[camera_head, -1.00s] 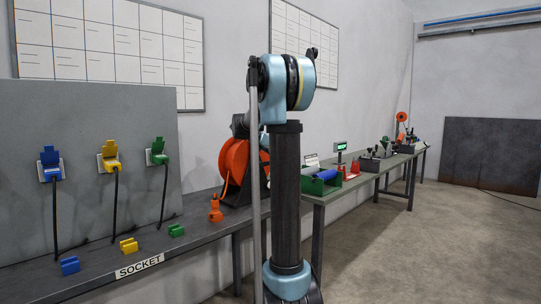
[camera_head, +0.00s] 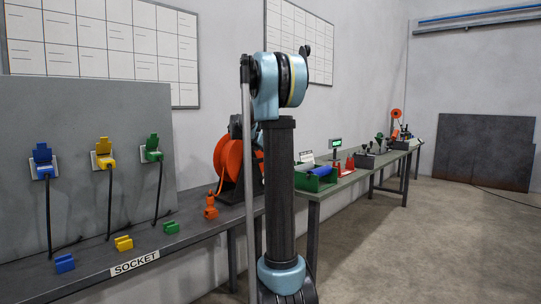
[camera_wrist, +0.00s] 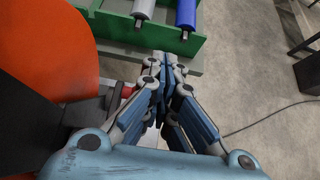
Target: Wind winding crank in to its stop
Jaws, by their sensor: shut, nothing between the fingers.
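A large orange reel (camera_head: 229,163) stands on the bench, partly behind my arm in the head view. Its orange disc (camera_wrist: 55,40) fills the upper left of the wrist view. A small red part (camera_wrist: 127,92) with grey metal beside it shows just left of my gripper (camera_wrist: 164,66); I cannot tell whether it is the winding crank's grip. The crank is not clearly visible in either view. My gripper is shut and empty, its fingertips near the edge of the green tray in the wrist view. In the head view my arm hides the gripper.
A green tray (camera_wrist: 119,31) with a grey and a blue roller (camera_wrist: 187,12) lies just beyond my fingertips. Socket plugs and coloured blocks (camera_head: 123,243) are at the left. More devices stand along the bench to the right. The floor (camera_head: 400,250) at right is clear.

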